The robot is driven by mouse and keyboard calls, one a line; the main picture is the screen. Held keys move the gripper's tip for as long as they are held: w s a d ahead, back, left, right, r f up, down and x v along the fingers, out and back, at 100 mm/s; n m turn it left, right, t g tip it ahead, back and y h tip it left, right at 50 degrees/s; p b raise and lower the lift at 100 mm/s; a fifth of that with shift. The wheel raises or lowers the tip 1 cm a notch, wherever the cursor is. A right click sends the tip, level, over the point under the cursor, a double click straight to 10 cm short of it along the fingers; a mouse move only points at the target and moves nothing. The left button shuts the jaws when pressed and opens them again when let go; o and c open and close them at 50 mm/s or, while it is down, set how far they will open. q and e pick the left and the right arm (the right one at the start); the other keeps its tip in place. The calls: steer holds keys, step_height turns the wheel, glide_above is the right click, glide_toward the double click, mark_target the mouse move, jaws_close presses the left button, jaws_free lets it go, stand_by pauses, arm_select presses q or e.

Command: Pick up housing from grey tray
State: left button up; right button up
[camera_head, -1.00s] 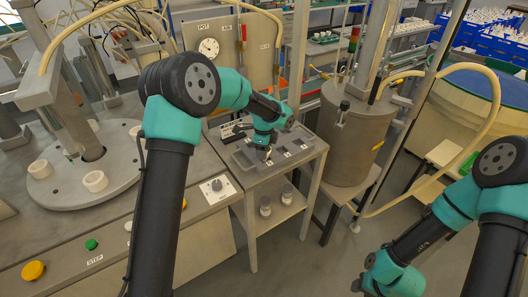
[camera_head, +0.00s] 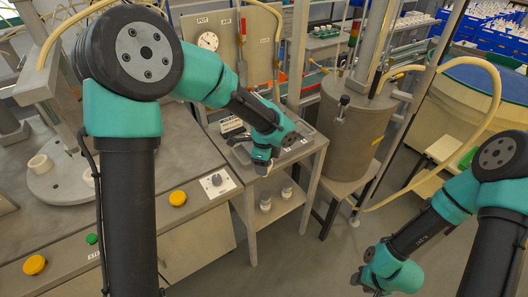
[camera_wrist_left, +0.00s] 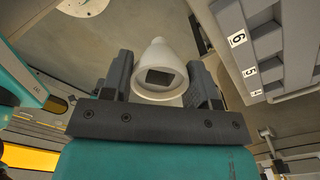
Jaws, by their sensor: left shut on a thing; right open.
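My left gripper (camera_head: 262,168) is shut on a white, cone-shaped housing. The housing (camera_wrist_left: 160,75) shows clearly between the two dark fingers (camera_wrist_left: 158,80) in the left wrist view, its square opening facing the camera. In the head view the gripper is at the front left edge of the grey tray (camera_head: 306,136), and the housing is mostly hidden. The wrist view shows the numbered tray (camera_wrist_left: 275,50) at the right, apart from the housing. My right gripper (camera_head: 370,284) is open at the lower right, over the floor; its fingertips are hard to make out.
The tray sits on a small table with white jars (camera_head: 266,202) on its lower shelf. At left is a grey bench with a round plate (camera_head: 65,183), white rings (camera_head: 40,163) and yellow buttons (camera_head: 178,198). A grey drum (camera_head: 350,125) stands right of the table.

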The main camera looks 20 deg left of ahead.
arm_select(q)
steer(key=shift+s+d+r, duration=0.1)
steer(key=shift+s+d, duration=0.1)
steer(key=shift+s, duration=0.4)
steer(key=shift+s+d, duration=0.15)
steer(key=shift+s, duration=0.45)
